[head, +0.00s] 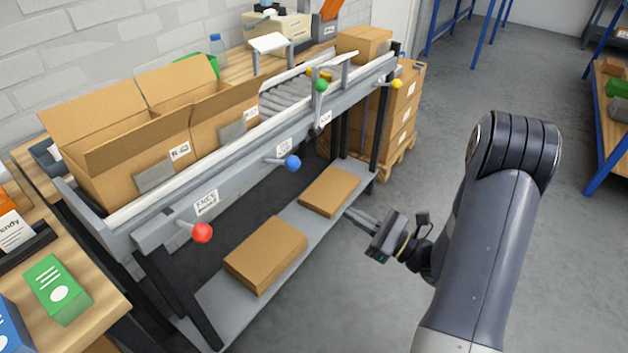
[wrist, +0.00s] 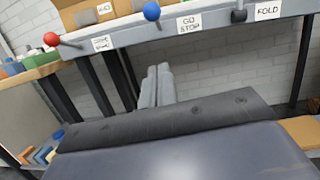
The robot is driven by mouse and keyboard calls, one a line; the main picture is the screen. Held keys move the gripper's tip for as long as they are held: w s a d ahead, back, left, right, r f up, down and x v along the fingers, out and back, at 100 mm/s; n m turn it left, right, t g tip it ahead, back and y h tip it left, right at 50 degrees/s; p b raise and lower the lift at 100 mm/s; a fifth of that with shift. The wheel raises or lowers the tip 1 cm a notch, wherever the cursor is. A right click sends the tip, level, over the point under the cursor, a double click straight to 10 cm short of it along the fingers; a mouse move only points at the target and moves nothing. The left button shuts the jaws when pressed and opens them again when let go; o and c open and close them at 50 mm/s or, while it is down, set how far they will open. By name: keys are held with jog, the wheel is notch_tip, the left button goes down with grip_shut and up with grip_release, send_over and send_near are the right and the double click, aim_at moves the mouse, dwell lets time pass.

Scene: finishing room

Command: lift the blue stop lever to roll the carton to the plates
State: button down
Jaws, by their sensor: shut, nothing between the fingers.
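The blue stop lever (head: 292,163) is a blue ball on a short grey rod, sticking out from the front rail of the roller conveyor (head: 290,100). It also shows at the top of the wrist view (wrist: 151,11). A large open cardboard carton (head: 125,165) stands with raised flaps on the left part of the conveyor. My gripper (head: 350,217) is shut and empty, in front of the conveyor, lower than the blue lever and to its right. Its closed fingers (wrist: 157,85) point toward the conveyor's underside, apart from the lever.
A red knob (head: 202,233), green knob (head: 321,85) and yellow knob (head: 397,84) also line the conveyor. Flat boxes (head: 266,255) lie on the lower shelf. A wooden bench (head: 85,290) is at left.

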jog(key=r+x, duration=0.3)
jog(key=x, duration=1)
jog(key=shift+s+d+p, duration=0.2)
jog(key=shift+s+p, duration=0.1)
jog(key=shift+p, duration=0.1)
